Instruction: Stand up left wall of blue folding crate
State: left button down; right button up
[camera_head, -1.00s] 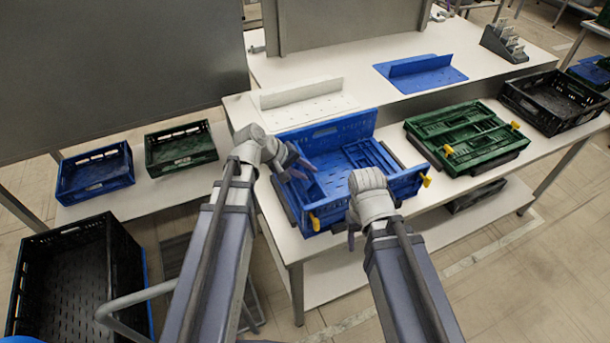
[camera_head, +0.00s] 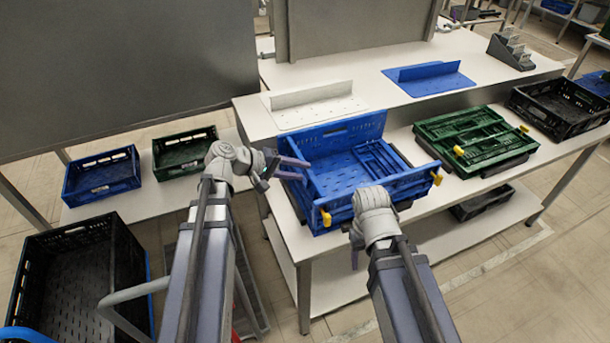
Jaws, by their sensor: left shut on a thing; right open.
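The blue folding crate (camera_head: 350,135) stands on the white table, its back and front walls upright. Its right wall (camera_head: 381,160) lies folded inward on the crate floor. The left wall (camera_head: 311,184) is raised at the crate's left side; whether it is fully upright I cannot tell. My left gripper (camera_head: 294,168) is shut on the upper edge of this left wall, coming from the left. My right gripper (camera_head: 355,243) is just in front of the crate's front wall, empty; its fingers are mostly hidden behind its own wrist.
A folded green crate (camera_head: 475,140) lies to the right, with a black crate (camera_head: 560,105) beyond it. A white panel (camera_head: 315,100) and a blue panel (camera_head: 430,78) are on the raised shelf behind. Small blue (camera_head: 101,175) and green (camera_head: 185,152) crates stand at the left.

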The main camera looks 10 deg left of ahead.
pick_arm(q)
jog(key=shift+s+a+f, duration=0.3)
jog(key=shift+s+a, duration=0.15)
jog(key=shift+s, duration=0.05)
jog(key=shift+s+a+f, duration=0.25)
jog(key=shift+s+a, duration=0.2)
jog(key=shift+s, duration=0.05)
pick_arm(e)
jog(key=shift+f, duration=0.75)
pick_arm(q)
jog(key=c, duration=0.8)
grip_release()
jog(key=shift+c, duration=0.2)
jog(key=shift+o, duration=0.8)
jog(key=shift+w+f, duration=0.1)
jog(key=shift+w, duration=0.1)
jog(key=shift+a, duration=0.1)
pick_arm(e)
jog(key=shift+r, duration=0.1)
